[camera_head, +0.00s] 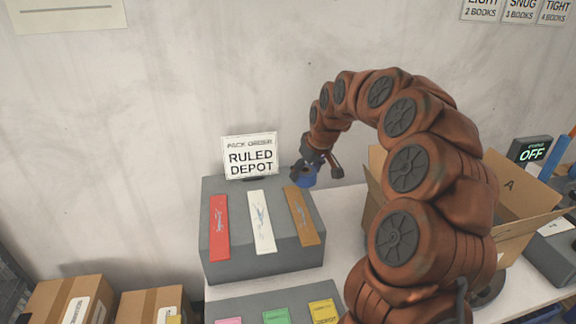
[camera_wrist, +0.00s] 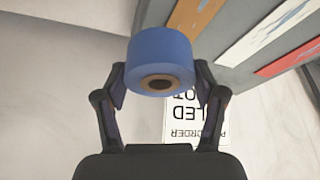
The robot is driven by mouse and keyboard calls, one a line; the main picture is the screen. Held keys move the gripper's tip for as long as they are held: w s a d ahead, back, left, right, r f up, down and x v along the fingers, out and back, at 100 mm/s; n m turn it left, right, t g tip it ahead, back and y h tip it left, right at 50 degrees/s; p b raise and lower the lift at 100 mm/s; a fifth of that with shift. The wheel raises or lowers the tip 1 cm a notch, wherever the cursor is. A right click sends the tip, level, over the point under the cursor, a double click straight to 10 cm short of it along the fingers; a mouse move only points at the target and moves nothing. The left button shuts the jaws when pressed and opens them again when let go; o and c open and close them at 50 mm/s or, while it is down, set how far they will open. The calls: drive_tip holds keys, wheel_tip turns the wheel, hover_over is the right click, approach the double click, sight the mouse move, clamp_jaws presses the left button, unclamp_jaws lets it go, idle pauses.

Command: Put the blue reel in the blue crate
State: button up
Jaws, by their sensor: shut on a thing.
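The blue reel (camera_wrist: 162,58) is held between the two fingers of my gripper (camera_wrist: 161,92) in the wrist view, with its brown core hole facing the camera. In the head view my gripper (camera_head: 322,166) is shut on the blue reel (camera_head: 308,181), small and partly covered by the fingers. It is held in the air by the back right corner of the grey block, near the wall. I cannot make out a blue crate in either view.
A grey block (camera_head: 264,262) carries red, white and brown strips. A sign reading RULED DEPOT (camera_head: 251,157) stands behind it. An open cardboard box (camera_head: 515,205) is at the right, partly behind my arm. Smaller cartons (camera_head: 68,300) stand at lower left.

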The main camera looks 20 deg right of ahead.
drive_tip(key=w+p, duration=0.1)
drive_tip(key=w, duration=0.1)
drive_tip(key=w+p, duration=0.1)
drive_tip(key=w, duration=0.2)
drive_tip(key=w+p, duration=0.1)
drive_tip(key=w, duration=0.2)
drive_tip(key=shift+w+a+f, duration=0.2)
drive_tip(key=shift+a+f, duration=0.05)
drive_tip(key=shift+f, duration=0.1)
drive_tip(key=shift+w+f, duration=0.2)
drive_tip(key=shift+w, duration=0.35)
wheel_tip(320, 180, down, 3)
drive_tip(key=shift+p, duration=1.1)
drive_tip(key=shift+f, duration=0.2)
drive_tip(key=shift+f, duration=0.1)
drive_tip(key=shift+f+b, duration=0.15)
drive_tip(key=shift+b, duration=0.15)
drive_tip(key=o, duration=1.3)
drive_tip(key=shift+o, duration=0.2)
